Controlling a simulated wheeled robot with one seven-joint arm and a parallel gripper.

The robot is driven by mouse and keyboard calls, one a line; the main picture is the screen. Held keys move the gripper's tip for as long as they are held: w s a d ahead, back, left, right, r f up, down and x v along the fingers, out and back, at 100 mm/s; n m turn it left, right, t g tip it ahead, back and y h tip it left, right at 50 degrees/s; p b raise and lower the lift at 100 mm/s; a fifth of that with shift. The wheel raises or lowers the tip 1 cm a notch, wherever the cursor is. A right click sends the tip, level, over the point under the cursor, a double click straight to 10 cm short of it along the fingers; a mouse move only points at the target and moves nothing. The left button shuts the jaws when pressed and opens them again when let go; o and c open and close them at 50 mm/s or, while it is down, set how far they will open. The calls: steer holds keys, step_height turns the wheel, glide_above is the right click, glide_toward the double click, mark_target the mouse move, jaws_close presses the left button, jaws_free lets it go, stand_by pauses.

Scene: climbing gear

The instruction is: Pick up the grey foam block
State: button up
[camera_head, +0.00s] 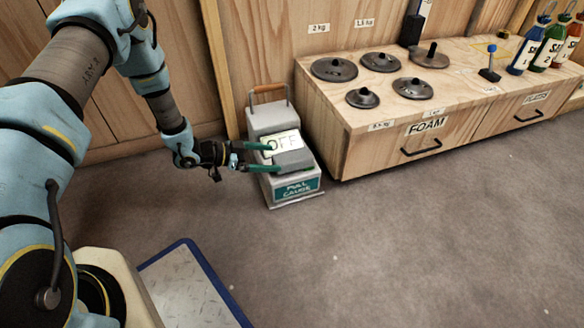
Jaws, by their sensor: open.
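The grey foam block (295,159) appears to be the small grey slab on the sloped top of the pull gauge (267,123), just below its "OFF" display (283,142). My gripper (275,158) reaches in from the left with its two green fingers spread apart. The upper fingertip is over the display's left part and the lower one is at the block's lower left. I cannot tell whether either finger touches the block. The block's underside is hidden.
The pull gauge stands on the grey floor, with a brown carry handle (268,92) on top. Right of it is a wooden cabinet (362,153) with a "FOAM" drawer (425,140), bearing several dark weights (334,68) and bottles.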

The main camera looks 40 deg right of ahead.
mark_target(282, 159)
steer(key=b+x, duration=0.1)
steer(key=x, duration=0.3)
steer(key=shift+f, duration=0.1)
steer(key=b+x, duration=0.2)
steer(key=x, duration=0.1)
steer(key=b+x, duration=0.2)
steer(key=shift+d, duration=0.45)
steer(key=shift+r, duration=0.2)
steer(key=c, duration=1.3)
